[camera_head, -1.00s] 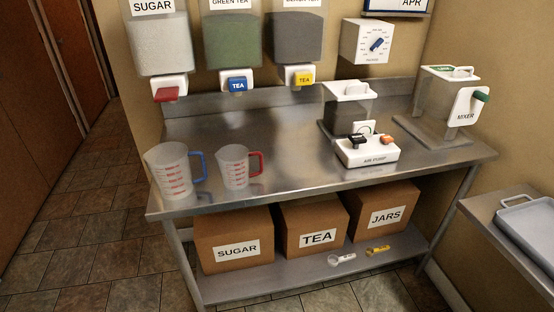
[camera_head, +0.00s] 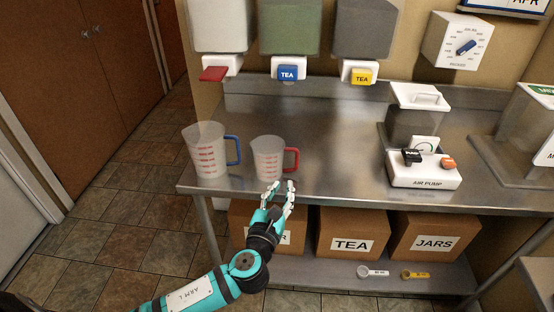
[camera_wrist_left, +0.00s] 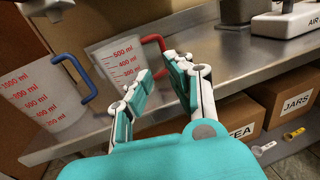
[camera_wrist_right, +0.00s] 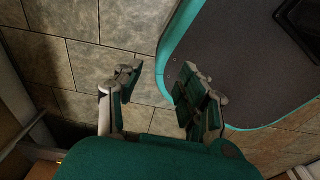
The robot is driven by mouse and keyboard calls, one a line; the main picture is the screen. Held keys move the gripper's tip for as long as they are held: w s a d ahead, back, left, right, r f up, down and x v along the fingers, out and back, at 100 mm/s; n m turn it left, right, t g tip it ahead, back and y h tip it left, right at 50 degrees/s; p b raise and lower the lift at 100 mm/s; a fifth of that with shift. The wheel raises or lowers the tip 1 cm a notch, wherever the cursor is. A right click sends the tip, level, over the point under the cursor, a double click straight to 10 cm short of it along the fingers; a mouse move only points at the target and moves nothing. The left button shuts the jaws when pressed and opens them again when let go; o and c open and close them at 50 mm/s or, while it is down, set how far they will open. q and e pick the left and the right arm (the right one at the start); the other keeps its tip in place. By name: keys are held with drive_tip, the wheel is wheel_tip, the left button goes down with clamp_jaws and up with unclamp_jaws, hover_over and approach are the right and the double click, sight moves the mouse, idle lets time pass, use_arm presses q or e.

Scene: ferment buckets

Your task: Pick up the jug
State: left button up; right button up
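Two clear measuring jugs stand upright on the steel table. The larger jug with a blue handle (camera_head: 207,152) is on the left; the smaller jug with a red handle (camera_head: 268,159) is just right of it. Both also show in the left wrist view, the blue-handled jug (camera_wrist_left: 42,92) at the left and the red-handled jug (camera_wrist_left: 122,62) beyond my fingers. My left gripper (camera_head: 280,188) is open and empty at the table's front edge, just in front of the red-handled jug and apart from it. My right gripper (camera_wrist_right: 158,85) is open and empty over the floor, away from the table.
The steel table (camera_head: 330,160) is clear between the jugs and the air pump (camera_head: 424,172). Dispensers with red, blue and yellow taps hang above. Boxes labelled TEA (camera_head: 350,232) and JARS (camera_head: 432,232) and two scoops sit on the lower shelf.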

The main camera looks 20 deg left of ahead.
use_arm(q)
approach(296, 159)
drive_tip(key=w, duration=0.2)
drive_tip(key=shift+w+a+r, duration=0.2)
drive_tip(key=shift+w+r, duration=0.2)
drive_tip(key=shift+w+a+f+p, duration=0.1)
drive_tip(key=shift+w+f+p, duration=0.05)
drive_tip(key=shift+w, duration=0.85)
drive_tip(key=shift+w+a+f+p, duration=0.1)
drive_tip(key=shift+w+f, duration=0.05)
drive_tip(key=shift+w, duration=0.8)
drive_tip(key=shift+w+f+p, duration=0.15)
drive_tip(key=shift+w, duration=0.85)
drive_tip(key=shift+c, duration=0.2)
clamp_jaws()
